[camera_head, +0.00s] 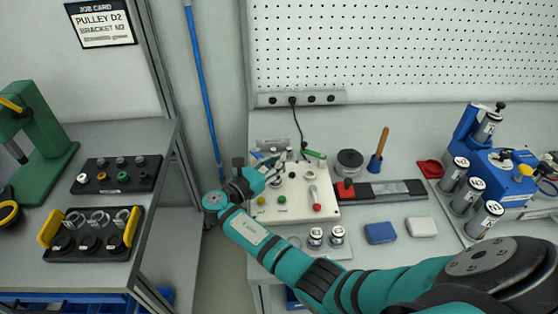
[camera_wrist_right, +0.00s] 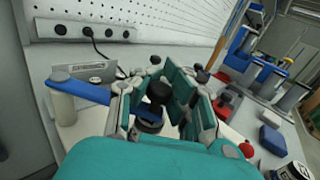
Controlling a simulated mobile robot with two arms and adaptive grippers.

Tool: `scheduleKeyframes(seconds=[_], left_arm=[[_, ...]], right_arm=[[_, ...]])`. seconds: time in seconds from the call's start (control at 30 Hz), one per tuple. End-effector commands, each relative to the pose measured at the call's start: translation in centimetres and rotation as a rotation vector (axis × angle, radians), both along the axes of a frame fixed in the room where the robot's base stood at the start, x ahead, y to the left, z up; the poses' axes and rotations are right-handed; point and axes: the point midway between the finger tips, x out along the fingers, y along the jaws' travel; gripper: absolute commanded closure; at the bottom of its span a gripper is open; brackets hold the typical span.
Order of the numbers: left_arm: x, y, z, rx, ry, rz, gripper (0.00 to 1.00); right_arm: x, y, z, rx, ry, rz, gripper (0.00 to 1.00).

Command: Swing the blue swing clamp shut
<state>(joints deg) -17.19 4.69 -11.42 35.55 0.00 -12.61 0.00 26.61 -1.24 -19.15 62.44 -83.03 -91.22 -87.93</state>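A cream fixture plate (camera_head: 318,205) lies on the bench. The blue swing clamp shows in the right wrist view as a blue arm (camera_wrist_right: 80,92) on a pale round post, left of my right gripper (camera_wrist_right: 167,82). The inner end of the blue arm reaches the left finger; I cannot tell whether they touch. The fingers are apart, and a dark round part shows between and behind them. In the head view my right gripper (camera_head: 277,166) is over the plate's back left corner and hides most of the clamp. My left gripper is not in view.
The plate also carries a green-handled clamp (camera_head: 314,154) and a red-tipped lever (camera_head: 314,198). A wooden-handled tool (camera_head: 379,150) stands to the right. Two labelled cylinders (camera_head: 326,236) stand in front. A power strip (camera_head: 300,98) runs along the pegboard behind.

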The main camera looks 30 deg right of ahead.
Motion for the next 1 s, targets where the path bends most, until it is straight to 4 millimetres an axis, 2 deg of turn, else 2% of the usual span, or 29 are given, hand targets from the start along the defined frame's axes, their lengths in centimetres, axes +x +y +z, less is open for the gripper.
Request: scheduleKeyframes(seconds=[0.03,0.27,0.5,0.63,1.0], left_arm=[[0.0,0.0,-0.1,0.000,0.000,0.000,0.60],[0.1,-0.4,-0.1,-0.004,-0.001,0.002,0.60],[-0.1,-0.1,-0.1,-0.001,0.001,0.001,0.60],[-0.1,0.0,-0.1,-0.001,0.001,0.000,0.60],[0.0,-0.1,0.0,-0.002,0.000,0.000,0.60]], right_arm=[[-0.3,0.9,-0.9,0.014,0.017,0.006,1.00],[-0.3,0.8,-0.9,0.013,0.015,0.006,0.70],[-0.2,0.5,-0.6,0.010,0.010,0.005,0.70],[-0.3,1.2,-0.6,0.010,0.009,0.006,0.70],[-1.9,6.9,-0.6,0.010,0.012,0.009,0.70]])
